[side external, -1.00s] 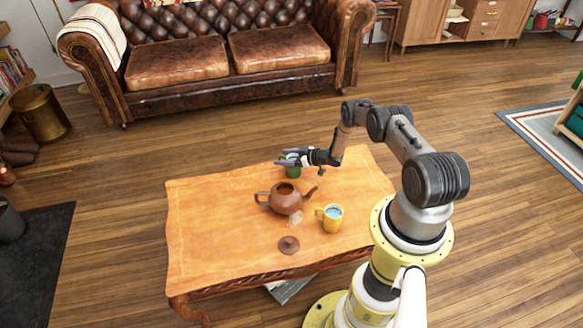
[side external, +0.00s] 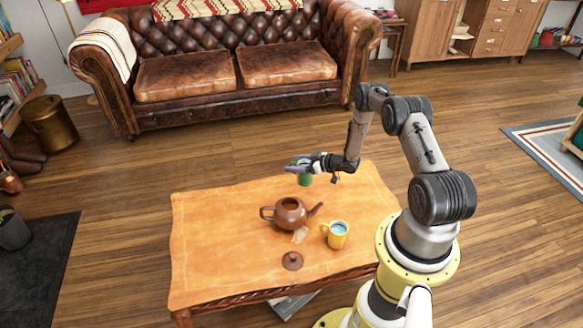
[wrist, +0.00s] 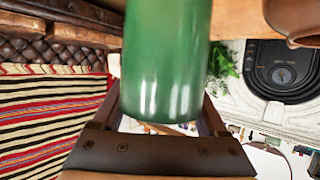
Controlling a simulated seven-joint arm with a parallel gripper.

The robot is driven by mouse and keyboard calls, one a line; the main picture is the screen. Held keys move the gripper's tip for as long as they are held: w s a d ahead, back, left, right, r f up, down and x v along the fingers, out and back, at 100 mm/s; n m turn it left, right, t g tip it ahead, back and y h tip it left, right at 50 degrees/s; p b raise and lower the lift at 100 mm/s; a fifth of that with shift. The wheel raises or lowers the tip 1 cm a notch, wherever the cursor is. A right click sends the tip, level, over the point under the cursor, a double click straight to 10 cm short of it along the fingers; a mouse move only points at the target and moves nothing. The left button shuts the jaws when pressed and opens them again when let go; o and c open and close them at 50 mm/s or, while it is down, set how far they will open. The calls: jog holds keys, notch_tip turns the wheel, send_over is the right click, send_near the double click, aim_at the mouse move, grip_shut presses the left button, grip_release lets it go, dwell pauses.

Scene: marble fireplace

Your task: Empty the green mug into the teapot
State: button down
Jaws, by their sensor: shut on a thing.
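The green mug (side external: 305,179) is held by my gripper (side external: 297,166) in the air above the back edge of the table. In the wrist view the mug (wrist: 165,60) fills the middle between my shut fingers (wrist: 165,112). Its opening and contents are hidden. The brown teapot (side external: 290,213) stands upright on the table in front of the mug, its top open and its spout pointing right. Part of the teapot (wrist: 298,18) shows at the top right of the wrist view. The mug is apart from it.
A yellow mug (side external: 337,235) with blue liquid stands right of the teapot on the wooden table (side external: 215,255). The brown lid (side external: 292,261) lies in front. A pale patch (side external: 300,235) shows beside the teapot. The table's left side is clear. A leather sofa (side external: 235,65) stands behind.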

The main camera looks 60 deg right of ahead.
jog(key=s+a+r, duration=0.5)
jog(key=s, duration=0.3)
jog(key=w+a+r, duration=0.1)
jog(key=w+a, duration=0.2)
jog(key=a, duration=0.5)
jog(key=w+a, duration=0.3)
jog(key=a, duration=0.4)
jog(key=shift+s+d+f+m+t+y, duration=0.15)
jog(key=shift+d+f+m+y, duration=0.1)
jog(key=shift+f+m+y, duration=0.85)
jog(key=shift+d+f+m+t+y, duration=0.1)
jog(key=shift+d+f+m+y, duration=0.15)
jog(key=shift+f+m+y, duration=0.85)
jog(key=shift+s+d+f+m+t+y, duration=0.25)
jog(key=shift+f+m, duration=0.4)
jog(key=shift+m, duration=0.95)
